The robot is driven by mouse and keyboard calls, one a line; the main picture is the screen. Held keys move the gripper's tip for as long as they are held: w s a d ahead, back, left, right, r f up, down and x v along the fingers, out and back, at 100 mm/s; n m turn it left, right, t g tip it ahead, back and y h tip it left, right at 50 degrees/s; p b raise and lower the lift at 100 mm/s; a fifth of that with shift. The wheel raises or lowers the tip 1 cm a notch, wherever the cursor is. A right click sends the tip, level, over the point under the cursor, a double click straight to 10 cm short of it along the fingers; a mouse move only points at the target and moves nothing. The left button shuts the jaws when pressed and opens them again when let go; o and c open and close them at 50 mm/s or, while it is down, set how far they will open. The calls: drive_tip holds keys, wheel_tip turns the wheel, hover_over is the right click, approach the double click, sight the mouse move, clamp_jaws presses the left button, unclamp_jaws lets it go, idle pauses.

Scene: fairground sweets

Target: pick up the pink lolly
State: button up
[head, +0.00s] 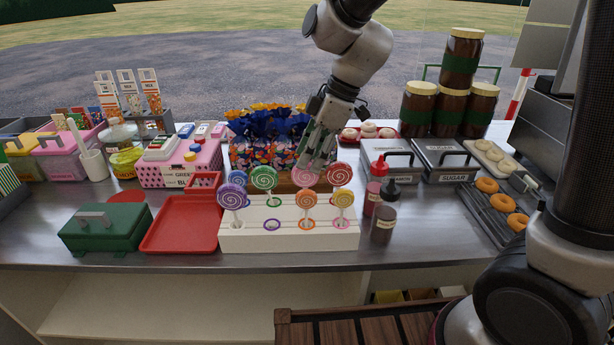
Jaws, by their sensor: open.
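The pink lolly (305,177) stands in the back row of a white stepped stand (288,241), with a swirled round head. My gripper (316,160) is open and points down just above and behind the pink lolly's head. Its fingertips overlap the top of the lolly in the picture, and I cannot tell whether they touch it. The lolly's stick is largely hidden by the orange lolly (306,198) in front.
Close neighbours are a green lolly (265,178), a red-orange lolly (340,173), a yellow lolly (344,198) and a purple lolly (232,197). A sweets display (262,158) stands behind. Sauce bottles (384,222) stand right; a red tray (180,237) lies left.

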sight(305, 183)
drive_tip(key=x, duration=0.3)
drive_tip(key=shift+a+f, duration=0.1)
drive_tip(key=shift+f, duration=0.3)
drive_tip(key=shift+s, duration=0.1)
clamp_jaws()
wheel_tip(305, 183, up, 10)
drive_tip(key=shift+r, duration=0.1)
